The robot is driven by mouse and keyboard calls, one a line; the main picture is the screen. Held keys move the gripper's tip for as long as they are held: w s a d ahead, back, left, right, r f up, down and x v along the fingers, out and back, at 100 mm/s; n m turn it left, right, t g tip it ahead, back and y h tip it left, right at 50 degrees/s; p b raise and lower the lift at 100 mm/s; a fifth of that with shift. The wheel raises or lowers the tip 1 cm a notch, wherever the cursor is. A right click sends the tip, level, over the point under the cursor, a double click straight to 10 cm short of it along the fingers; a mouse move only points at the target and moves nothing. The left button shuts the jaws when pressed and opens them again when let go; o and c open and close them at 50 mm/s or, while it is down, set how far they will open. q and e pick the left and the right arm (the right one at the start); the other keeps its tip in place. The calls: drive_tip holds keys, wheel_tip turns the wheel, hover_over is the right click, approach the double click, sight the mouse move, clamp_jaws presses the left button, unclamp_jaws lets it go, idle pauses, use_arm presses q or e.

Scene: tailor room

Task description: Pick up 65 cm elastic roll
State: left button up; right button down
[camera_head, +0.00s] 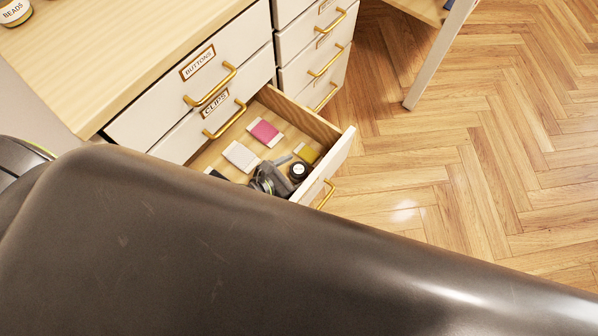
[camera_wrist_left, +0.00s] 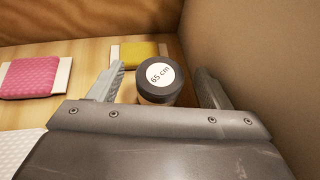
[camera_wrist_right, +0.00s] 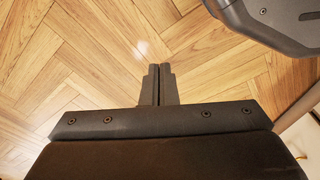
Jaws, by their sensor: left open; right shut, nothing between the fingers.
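The 65 cm elastic roll (camera_head: 298,171) stands in the open drawer (camera_head: 333,166), near its front right corner. It has a dark top with a white "65 cm" label. In the left wrist view the roll (camera_wrist_left: 159,78) stands between the fingers of my left gripper (camera_wrist_left: 160,88), which is open, one finger on each side. I cannot tell whether either finger touches it. In the head view my left gripper (camera_head: 277,178) is down inside the drawer beside the roll. My right gripper (camera_wrist_right: 159,84) is shut and empty over the wooden floor.
A pink card (camera_head: 264,132), a white card (camera_head: 241,156) and a yellow card (camera_head: 307,154) lie in the drawer. The drawer wall (camera_wrist_left: 250,60) is close to my left gripper's right finger. Closed drawers labelled "Buttons" (camera_head: 190,85) and "Clips" (camera_head: 205,125) are above.

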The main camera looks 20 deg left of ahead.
use_arm(q)
drive_tip(key=shift+x, duration=0.8)
drive_tip(key=c, duration=1.1)
drive_tip(key=shift+o, duration=0.2)
